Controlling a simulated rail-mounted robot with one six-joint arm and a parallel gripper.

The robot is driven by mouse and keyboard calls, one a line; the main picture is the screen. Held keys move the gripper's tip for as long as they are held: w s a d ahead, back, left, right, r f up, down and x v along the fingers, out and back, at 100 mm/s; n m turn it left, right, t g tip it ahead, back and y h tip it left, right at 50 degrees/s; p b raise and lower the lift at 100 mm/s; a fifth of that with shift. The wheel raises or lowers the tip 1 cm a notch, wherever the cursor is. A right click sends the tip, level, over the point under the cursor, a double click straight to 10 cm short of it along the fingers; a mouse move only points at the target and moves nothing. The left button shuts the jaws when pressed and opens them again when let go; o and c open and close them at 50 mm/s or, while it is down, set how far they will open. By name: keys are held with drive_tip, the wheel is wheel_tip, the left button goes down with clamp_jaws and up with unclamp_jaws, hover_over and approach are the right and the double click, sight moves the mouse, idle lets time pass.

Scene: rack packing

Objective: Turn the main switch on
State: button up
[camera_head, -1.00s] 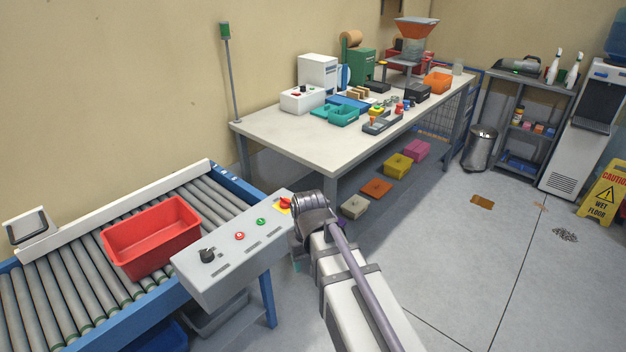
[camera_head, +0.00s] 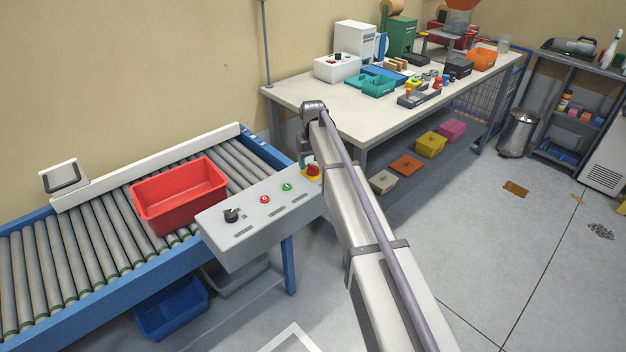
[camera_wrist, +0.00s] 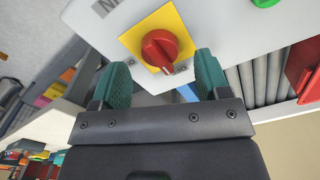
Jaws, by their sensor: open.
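The main switch appears to be the red rotary knob on a yellow plate (camera_wrist: 159,47), at the right end of the grey control panel (camera_head: 262,216); in the head view the red knob (camera_head: 314,170) is partly beside my arm. Its white mark points down in the wrist view; small print near it is unreadable. My gripper (camera_wrist: 163,66) is open, its two teal fingers on either side of the knob in the picture. I cannot tell whether they touch it. In the head view my gripper (camera_head: 306,158) is just above the knob, partly hidden.
The panel also has a black selector (camera_head: 231,215), a red button (camera_head: 265,199) and a green button (camera_head: 287,187). A red bin (camera_head: 180,196) sits on the roller conveyor (camera_head: 85,245). A packed worktable (camera_head: 300,95) stands behind my arm.

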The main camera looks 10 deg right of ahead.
sight(313, 169)
wheel_tip(313, 169, down, 3)
drive_tip(key=shift+r+b, duration=0.1)
drive_tip(key=shift+b, duration=0.55)
drive_tip(key=shift+r, duration=0.15)
drive_tip(key=c, duration=0.9)
